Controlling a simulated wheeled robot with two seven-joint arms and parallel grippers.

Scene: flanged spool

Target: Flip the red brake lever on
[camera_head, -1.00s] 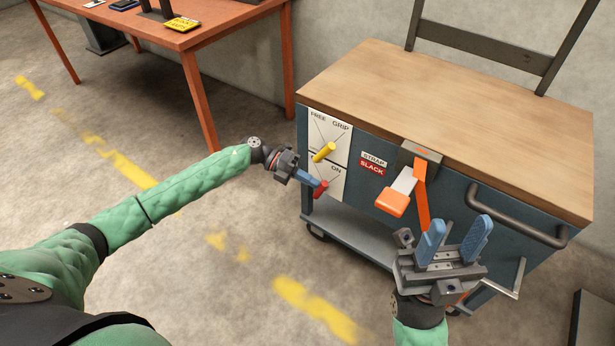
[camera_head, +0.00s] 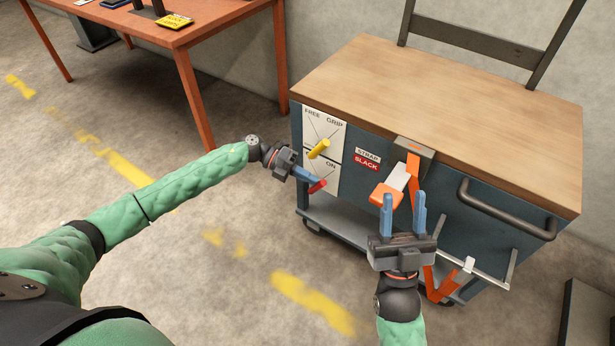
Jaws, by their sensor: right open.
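The red brake lever (camera_head: 318,186) sits on the lower white panel (camera_head: 333,176) at the left of the blue cart's front. Its tip shows just past the fingers of my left gripper (camera_head: 314,181). These blue fingers are at the lever, seen side-on; I cannot tell whether they grip it or only touch it. The word ON shows above the lever, and the panel's left part is hidden by my gripper. My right gripper (camera_head: 404,200) is open and empty, fingers pointing up, in front of the cart near the orange strap.
A ratchet with an orange-tipped handle (camera_head: 386,194) and orange strap (camera_head: 413,168) hangs mid-front, beside a STRAP SLACK label (camera_head: 367,160). A dark handle (camera_head: 507,212) juts out at right. An orange table (camera_head: 172,35) stands back left.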

